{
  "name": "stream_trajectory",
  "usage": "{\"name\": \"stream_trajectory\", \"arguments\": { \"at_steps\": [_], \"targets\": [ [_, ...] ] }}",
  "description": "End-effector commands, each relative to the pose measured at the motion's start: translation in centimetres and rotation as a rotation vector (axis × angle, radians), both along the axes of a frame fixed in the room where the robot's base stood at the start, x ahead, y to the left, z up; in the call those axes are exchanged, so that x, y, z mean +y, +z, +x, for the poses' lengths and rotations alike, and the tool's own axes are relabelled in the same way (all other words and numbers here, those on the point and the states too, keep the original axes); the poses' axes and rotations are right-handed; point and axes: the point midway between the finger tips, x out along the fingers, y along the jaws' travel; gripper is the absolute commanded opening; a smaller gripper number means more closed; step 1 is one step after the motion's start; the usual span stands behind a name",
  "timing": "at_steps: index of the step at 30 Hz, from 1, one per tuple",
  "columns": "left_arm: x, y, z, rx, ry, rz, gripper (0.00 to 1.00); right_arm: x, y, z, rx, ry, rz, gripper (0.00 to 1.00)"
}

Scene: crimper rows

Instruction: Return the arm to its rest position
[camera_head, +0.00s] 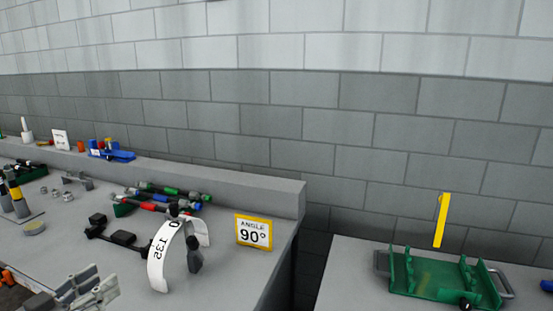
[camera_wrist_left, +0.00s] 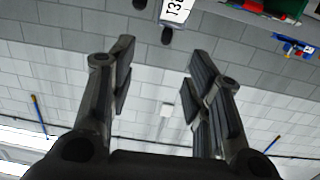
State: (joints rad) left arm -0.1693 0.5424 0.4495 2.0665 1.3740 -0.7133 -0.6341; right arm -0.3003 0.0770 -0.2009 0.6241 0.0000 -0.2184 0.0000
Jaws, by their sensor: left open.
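My right gripper is in neither view.
A white arched gauge (camera_head: 160,255) with dark ends stands right of the gripper. Behind it lie several coloured-handled tools (camera_head: 165,197) and an "ANGLE 90°" sign (camera_head: 253,232). A gap separates this bench from one with a green fixture (camera_head: 430,277).

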Motion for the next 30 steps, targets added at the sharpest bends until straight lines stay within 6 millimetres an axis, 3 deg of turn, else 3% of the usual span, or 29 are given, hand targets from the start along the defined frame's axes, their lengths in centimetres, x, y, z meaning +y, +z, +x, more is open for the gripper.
{"name": "stream_trajectory", "arguments": {
  "at_steps": [8, 14, 21, 24, 30],
  "targets": [
    [-4.4, -6.5, -2.0, 0.182, -0.053, 0.058, 0.46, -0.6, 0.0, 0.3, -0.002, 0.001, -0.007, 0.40],
    [-8.2, -12.6, -5.1, 0.370, -0.087, 0.120, 0.46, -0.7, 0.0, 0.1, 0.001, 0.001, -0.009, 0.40],
    [-13.5, -21.1, -12.9, 0.708, -0.074, 0.226, 0.46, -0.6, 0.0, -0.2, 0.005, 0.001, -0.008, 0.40],
    [-14.7, -23.3, -16.4, 0.835, -0.033, 0.265, 0.46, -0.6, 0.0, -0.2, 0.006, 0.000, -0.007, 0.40],
    [-15.7, -25.0, -21.7, 1.014, 0.074, 0.313, 0.46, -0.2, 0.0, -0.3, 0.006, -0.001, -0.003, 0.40]
  ]
}}
